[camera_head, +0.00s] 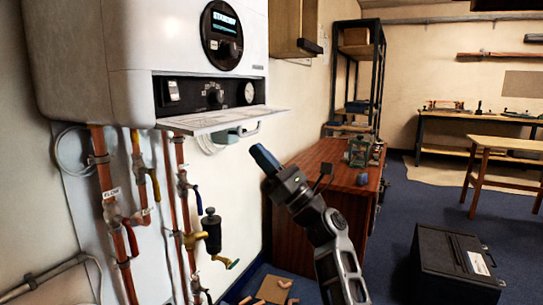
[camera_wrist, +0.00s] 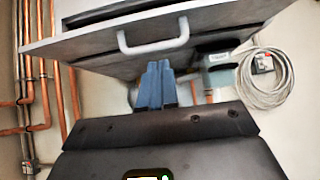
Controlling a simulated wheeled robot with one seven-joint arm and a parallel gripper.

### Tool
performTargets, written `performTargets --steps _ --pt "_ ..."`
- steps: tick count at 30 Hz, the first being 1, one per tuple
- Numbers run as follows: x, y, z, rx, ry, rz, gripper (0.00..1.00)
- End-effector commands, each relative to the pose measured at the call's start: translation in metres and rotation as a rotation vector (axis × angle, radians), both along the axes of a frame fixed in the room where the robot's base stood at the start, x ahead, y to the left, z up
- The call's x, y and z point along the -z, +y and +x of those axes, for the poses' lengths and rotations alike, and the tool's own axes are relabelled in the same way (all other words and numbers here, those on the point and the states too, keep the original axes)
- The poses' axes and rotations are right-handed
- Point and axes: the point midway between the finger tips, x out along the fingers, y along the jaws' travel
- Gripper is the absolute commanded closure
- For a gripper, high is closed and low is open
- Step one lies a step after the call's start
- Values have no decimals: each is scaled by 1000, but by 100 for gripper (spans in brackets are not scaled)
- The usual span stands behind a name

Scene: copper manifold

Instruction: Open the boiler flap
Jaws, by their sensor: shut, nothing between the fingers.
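The white boiler (camera_head: 110,55) hangs on the wall at the left of the head view. Its flap (camera_head: 222,121) is folded down and sticks out roughly level below the control panel (camera_head: 205,92), whose knobs and gauge show. In the wrist view I see the flap (camera_wrist: 90,48) from below, with its pale bar handle (camera_wrist: 153,40). My gripper (camera_head: 262,155) is below and to the right of the flap in the head view, its blue fingers pointing up and left. In the wrist view the fingers (camera_wrist: 157,85) are together and empty, just below the handle and apparently apart from it.
Copper pipes (camera_head: 110,200) with valves run down the wall under the boiler. A coiled grey cable (camera_wrist: 262,78) hangs at the right of the wrist view. A wooden cabinet (camera_head: 310,165) stands behind my arm, and a black case (camera_head: 455,265) lies on the blue floor.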

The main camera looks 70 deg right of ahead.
Motion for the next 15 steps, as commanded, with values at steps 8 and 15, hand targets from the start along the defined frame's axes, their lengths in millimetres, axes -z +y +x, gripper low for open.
performTargets --steps 8,15 --pt "43 3 -29 1 3 2 100" --pt "69 5 -56 0 2 2 100"
